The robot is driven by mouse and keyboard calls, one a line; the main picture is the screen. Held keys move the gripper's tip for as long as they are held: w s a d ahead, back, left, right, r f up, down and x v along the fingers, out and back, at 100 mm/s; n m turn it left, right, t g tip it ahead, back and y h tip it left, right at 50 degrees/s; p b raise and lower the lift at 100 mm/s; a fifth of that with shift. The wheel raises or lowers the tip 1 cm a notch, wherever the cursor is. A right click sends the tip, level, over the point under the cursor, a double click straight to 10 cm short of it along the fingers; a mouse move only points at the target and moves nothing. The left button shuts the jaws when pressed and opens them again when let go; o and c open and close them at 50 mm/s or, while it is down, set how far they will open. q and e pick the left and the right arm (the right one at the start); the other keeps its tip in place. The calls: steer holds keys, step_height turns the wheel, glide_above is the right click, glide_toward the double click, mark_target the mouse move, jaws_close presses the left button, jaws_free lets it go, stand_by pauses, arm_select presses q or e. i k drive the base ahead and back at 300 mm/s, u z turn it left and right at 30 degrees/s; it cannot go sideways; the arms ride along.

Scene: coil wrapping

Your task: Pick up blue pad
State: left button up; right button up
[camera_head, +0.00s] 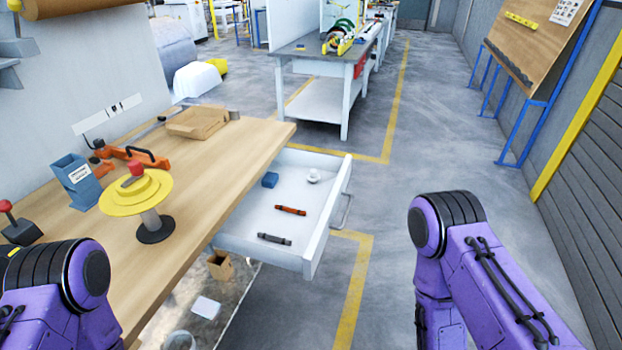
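A small blue pad (270,180) lies inside the open white drawer (313,246), toward its back left, beside the table edge. My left arm comes in at the bottom left over the wooden table and my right arm stands at the lower right over the floor. Only purple and black arm links show. Both grippers are out of the picture. Nothing touches the pad.
The drawer also holds an orange tool (291,210), a dark grey tool (274,239) and a white round item (314,176). The wooden table (215,172) carries a yellow turntable (136,193), a blue box (78,182) and a cardboard tray (203,121). Floor right of the drawer is clear.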

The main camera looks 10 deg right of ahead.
mark_target(271, 179)
steer(key=z, duration=2.05)
steer(key=i, duration=2.45)
steer(key=u, duration=4)
